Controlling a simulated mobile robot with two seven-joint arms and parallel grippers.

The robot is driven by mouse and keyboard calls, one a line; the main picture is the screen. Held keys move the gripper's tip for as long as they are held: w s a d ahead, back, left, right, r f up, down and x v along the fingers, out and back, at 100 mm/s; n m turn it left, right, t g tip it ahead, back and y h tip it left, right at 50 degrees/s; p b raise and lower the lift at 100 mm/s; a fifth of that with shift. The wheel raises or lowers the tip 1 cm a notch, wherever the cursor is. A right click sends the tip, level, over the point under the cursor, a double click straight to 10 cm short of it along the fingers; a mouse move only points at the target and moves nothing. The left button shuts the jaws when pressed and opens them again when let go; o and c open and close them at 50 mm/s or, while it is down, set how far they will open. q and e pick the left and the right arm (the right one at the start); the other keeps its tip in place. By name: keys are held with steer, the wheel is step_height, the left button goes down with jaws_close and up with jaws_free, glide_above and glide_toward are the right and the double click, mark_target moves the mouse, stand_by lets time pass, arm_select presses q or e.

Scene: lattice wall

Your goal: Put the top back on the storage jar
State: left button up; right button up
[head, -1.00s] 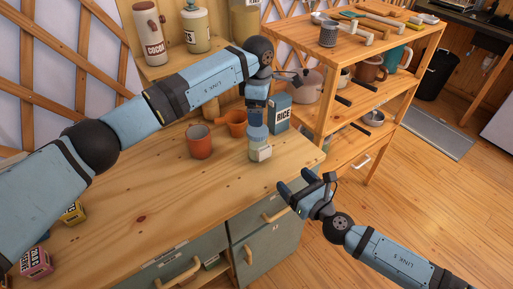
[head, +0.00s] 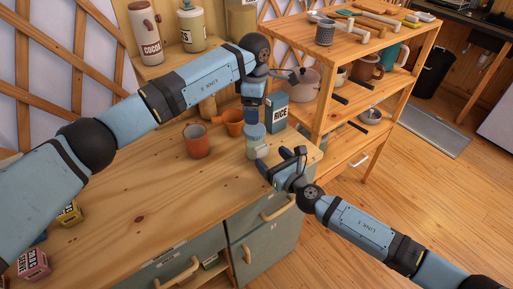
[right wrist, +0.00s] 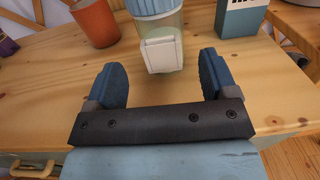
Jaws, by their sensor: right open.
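The storage jar (head: 256,147) stands upright near the counter's right end, a pale see-through body with a white label. A ribbed blue top (head: 254,131) shows at its mouth; whether it is seated I cannot tell. The right wrist view also shows the jar (right wrist: 161,50) and the blue top (right wrist: 152,8). My left gripper (head: 251,118) points down right above the top; its fingertips are hard to make out. My right gripper (head: 281,160) is open and empty in front of the jar. In the wrist view its fingers (right wrist: 160,75) point at the jar, apart from it.
An orange mug (head: 197,141), an orange pouring vessel (head: 230,122) and a RICE box (head: 274,112) stand close around the jar. A wooden shelf unit (head: 331,115) with pots stands at the right.

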mark_target(263, 149)
steer(key=shift+x, duration=2.35)
jaws_close()
arm_select(q)
steer(key=n, duration=0.3)
steer(key=d+n, duration=0.1)
steer(key=n, duration=0.1)
steer(key=shift+r+n, duration=0.2)
steer(key=shift+n, duration=0.2)
steer(key=n, duration=0.6)
steer(key=shift+s+d, duration=0.1)
steer(key=n, duration=0.6)
steer(key=shift+a+f, duration=0.1)
steer(key=shift+a, duration=0.15)
steer(key=n, duration=0.4)
steer(key=shift+a+f+n, duration=0.1)
steer(key=shift+a+n, duration=0.25)
steer(key=shift+n, duration=0.05)
